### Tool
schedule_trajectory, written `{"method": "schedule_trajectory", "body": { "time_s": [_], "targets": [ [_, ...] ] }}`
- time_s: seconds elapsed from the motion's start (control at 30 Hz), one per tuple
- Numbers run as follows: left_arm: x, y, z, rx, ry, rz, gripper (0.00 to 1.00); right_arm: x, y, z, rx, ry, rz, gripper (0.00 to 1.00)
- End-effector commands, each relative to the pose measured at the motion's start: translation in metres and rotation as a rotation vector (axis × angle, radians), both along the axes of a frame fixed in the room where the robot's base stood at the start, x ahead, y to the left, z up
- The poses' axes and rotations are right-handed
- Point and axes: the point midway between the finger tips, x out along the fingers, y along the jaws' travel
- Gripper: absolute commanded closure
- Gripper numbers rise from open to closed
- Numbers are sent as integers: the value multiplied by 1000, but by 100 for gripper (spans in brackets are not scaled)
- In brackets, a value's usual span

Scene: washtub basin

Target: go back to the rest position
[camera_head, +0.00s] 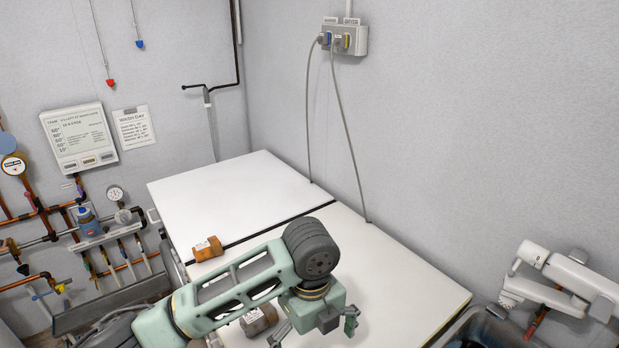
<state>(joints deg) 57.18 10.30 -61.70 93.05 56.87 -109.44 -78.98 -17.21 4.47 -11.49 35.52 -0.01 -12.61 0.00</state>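My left arm comes in from the lower left over the white table top (230,195). My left gripper (314,331) hangs at its end, low in the picture, pointing down over the near panel. Its two fingers are spread apart and I see nothing between them. The lowest tips are partly cut off or hidden by the frame edge. My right gripper cannot be made out in this view.
A white jointed fixture (550,285) stands over a dark basin (490,332) at right. Two cables (347,130) drop to the table's back edge.

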Motion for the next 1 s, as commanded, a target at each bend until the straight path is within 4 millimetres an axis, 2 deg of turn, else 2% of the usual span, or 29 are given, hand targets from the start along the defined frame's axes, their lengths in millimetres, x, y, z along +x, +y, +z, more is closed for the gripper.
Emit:
{"method": "schedule_trajectory", "body": {
  "time_s": [0.17, 0.3, 0.47, 0.57, 0.7, 0.8, 1.0],
  "targets": [
    [-27, -18, -25, -116, 22, 161, 0, 0, 0, 0, 0, 0, 0, 60],
    [-53, -29, -47, -264, 53, 452, 0, 0, -1, 0, -1, 0, 0, 60],
    [-75, -18, -67, -393, 96, 861, 0, 0, -2, 0, -2, 0, 1, 60],
    [-89, 3, -80, -443, 118, 1140, 0, 0, -2, 0, -3, 0, 1, 60],
    [-111, 50, -99, -467, 118, 1534, 0, 0, -3, 0, -3, 0, 1, 60],
    [-127, 84, -109, -461, 96, 1756, 0, 0, -3, 0, -3, -1, 0, 60],
    [-156, 140, -119, -431, 29, 2061, 0, 0, -3, 0, -3, 0, 0, 60]
  ]
}}
